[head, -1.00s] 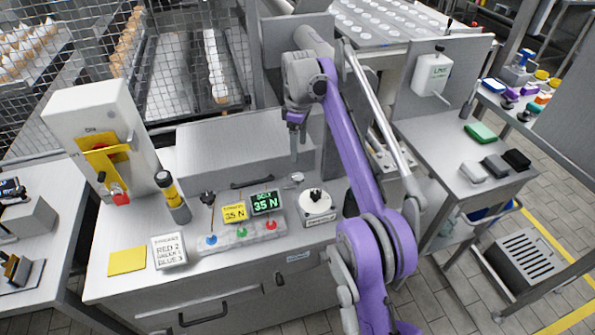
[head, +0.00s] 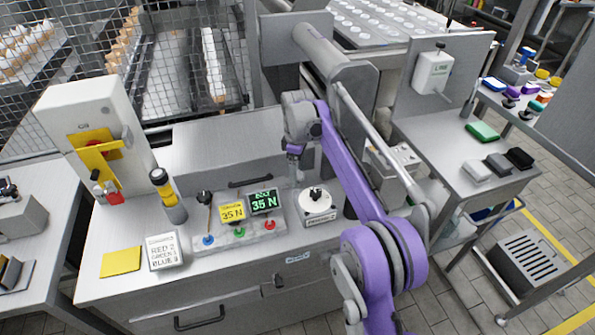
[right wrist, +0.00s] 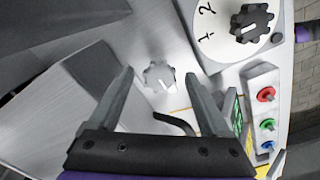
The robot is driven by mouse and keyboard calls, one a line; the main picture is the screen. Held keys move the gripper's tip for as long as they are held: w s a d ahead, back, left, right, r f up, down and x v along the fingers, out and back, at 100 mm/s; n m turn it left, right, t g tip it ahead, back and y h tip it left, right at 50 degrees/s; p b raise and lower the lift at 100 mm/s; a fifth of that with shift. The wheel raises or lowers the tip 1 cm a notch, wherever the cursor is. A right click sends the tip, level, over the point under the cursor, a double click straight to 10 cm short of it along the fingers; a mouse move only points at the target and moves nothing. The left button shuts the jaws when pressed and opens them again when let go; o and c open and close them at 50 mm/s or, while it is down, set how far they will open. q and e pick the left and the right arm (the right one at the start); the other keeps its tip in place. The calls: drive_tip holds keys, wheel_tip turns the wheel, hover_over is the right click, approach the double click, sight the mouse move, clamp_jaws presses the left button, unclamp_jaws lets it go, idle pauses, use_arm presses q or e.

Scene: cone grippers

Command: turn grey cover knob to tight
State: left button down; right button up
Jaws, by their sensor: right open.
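The grey cover knob (right wrist: 158,76) is a lobed knob with a white mark, seen in the right wrist view on a pale grey surface. My right gripper (right wrist: 158,80) is open, with its two grey fingers apart on either side of the knob in the picture. I cannot tell whether they touch it. In the head view my right gripper (head: 291,172) points down at the right end of the grey cover box (head: 215,150), and the knob is hidden there. My left gripper is not in view.
A white dial with a black knob (head: 316,201) stands just right of the gripper.

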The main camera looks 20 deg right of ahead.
clamp_jaws()
idle(0.3)
drive_tip(key=shift+r, duration=0.1)
drive_tip(key=m+p, duration=0.2)
drive_tip(key=m, duration=0.2)
drive_tip(key=m+p, duration=0.2)
drive_tip(key=m, duration=0.2)
drive_tip(key=shift+m, duration=0.3)
drive_tip(key=m+p, duration=0.1)
drive_tip(key=m, duration=0.3)
drive_tip(key=m+p, duration=0.1)
drive_tip(key=m, duration=0.4)
drive_tip(key=shift+a, duration=0.1)
drive_tip(key=shift+m, duration=0.3)
